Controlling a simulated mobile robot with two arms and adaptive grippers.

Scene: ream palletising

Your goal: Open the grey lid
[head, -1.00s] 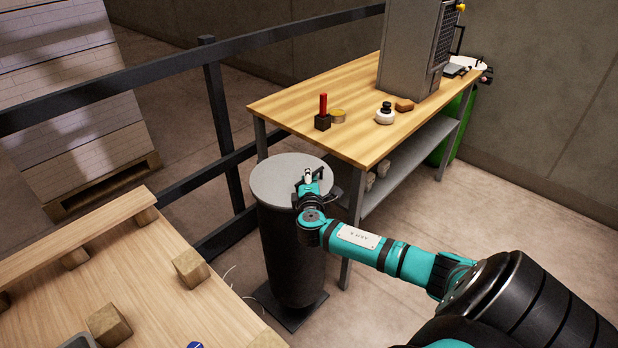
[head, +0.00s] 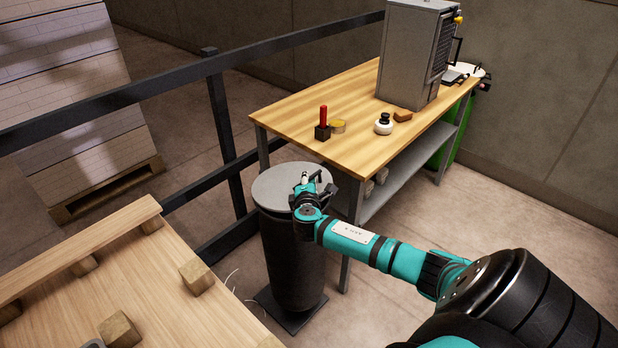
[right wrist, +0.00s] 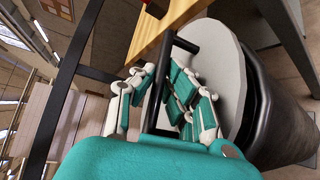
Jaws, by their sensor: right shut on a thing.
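The grey lid (head: 284,183) lies flat on top of a tall black bin (head: 291,258) in the head view, and it looks closed. In the right wrist view the lid (right wrist: 221,75) fills the right of centre, with a black bar handle (right wrist: 187,44) at its edge. My right gripper (head: 316,183) is at the lid's right side. In the right wrist view my right gripper (right wrist: 163,92) is shut on the black handle, with a finger on either side of it. My left gripper is not in view.
A wooden workbench (head: 345,110) stands close behind the bin, with a grey machine (head: 415,55) and small items on it. A black rail (head: 225,135) runs behind the bin. A wooden pallet (head: 170,300) with blocks lies at the front left.

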